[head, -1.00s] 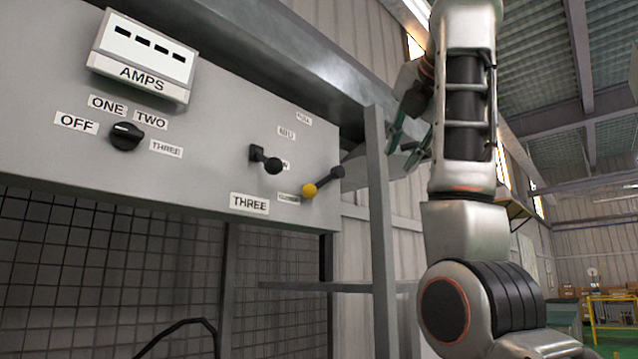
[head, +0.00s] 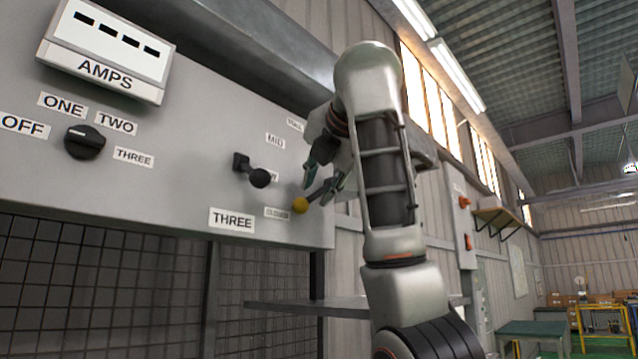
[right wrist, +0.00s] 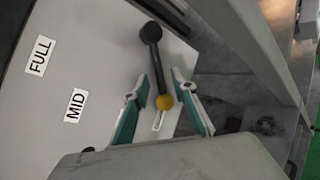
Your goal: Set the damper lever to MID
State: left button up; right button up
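The damper lever has a yellow knob (head: 300,205) on a dark rod, low on the right end of the grey panel. The knob stands beside the CLOSED label (head: 277,213). The MID label (head: 275,141) is higher up; the LOW label is mostly hidden behind a black knob. My right gripper (head: 316,186) is open at the lever, its fingers near the rod. In the right wrist view, the yellow knob (right wrist: 164,102) lies between the two open teal-edged fingers (right wrist: 159,82), with gaps on both sides. My left gripper is out of view.
Another lever with a black knob (head: 259,178) sticks out just left of my right gripper. A black rotary switch (head: 85,142) and an AMPS display (head: 108,50) are farther left. A grey shelf bar (head: 300,309) runs below the panel.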

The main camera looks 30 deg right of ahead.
jog(key=shift+x, duration=0.8)
jog(key=shift+c, duration=0.2)
grip_shut()
